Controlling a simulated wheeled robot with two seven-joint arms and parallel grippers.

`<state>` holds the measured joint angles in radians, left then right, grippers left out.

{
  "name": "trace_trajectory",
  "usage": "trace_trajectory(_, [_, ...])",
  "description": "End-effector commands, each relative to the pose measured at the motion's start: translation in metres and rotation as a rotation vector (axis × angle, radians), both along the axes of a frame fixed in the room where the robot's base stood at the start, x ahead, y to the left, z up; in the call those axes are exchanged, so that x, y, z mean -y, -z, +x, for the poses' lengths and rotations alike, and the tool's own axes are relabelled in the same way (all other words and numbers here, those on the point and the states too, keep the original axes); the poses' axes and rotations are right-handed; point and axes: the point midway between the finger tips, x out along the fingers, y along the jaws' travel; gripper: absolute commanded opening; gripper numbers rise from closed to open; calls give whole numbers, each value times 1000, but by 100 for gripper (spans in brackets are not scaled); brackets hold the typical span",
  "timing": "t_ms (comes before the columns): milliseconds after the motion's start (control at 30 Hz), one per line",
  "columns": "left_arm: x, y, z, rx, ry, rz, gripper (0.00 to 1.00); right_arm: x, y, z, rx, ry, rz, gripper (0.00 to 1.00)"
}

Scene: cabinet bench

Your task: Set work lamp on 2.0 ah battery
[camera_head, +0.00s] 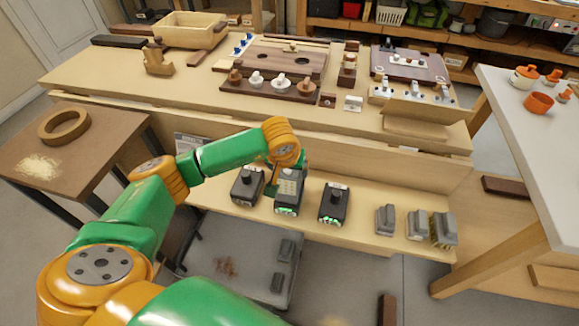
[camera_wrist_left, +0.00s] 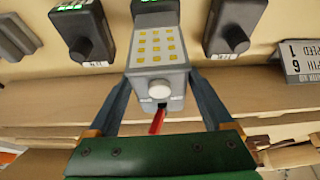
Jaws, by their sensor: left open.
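The work lamp (camera_head: 290,182), a grey body with a grid of yellow LEDs, stands over the middle dark battery (camera_head: 287,208) on the low shelf. It appears seated on that battery. In the left wrist view the lamp (camera_wrist_left: 157,45) shows large, with a round knob on its near end. My left gripper (camera_wrist_left: 161,103) is open, one finger on each side of the lamp's near end, with gaps visible. In the head view my left gripper (camera_head: 286,166) is at the lamp's top, partly hidden by my wrist. Battery capacity labels are unreadable. My right gripper is out of view.
Dark batteries stand left (camera_head: 246,186) and right (camera_head: 333,204) of the lamp, close by. Several grey tools (camera_head: 385,220) sit farther right on the shelf. The workbench (camera_head: 330,128) overhangs behind. A sign (camera_wrist_left: 299,62) stands near the shelf's edge.

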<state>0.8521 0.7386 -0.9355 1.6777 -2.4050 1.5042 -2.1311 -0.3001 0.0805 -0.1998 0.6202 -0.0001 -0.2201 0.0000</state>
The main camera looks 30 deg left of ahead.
Motion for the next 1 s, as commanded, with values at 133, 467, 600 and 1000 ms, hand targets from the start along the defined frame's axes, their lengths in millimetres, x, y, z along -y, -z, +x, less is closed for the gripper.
trace_trajectory(133, [2,-22,-6,0,1,0,85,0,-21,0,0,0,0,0])
trace_trajectory(467, [6,-56,-20,1,1,1,85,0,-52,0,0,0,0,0])
trace_trajectory(600, [8,-70,-26,1,2,1,85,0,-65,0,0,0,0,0])
trace_trajectory(1000, [10,-81,-32,0,0,0,85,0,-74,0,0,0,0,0])
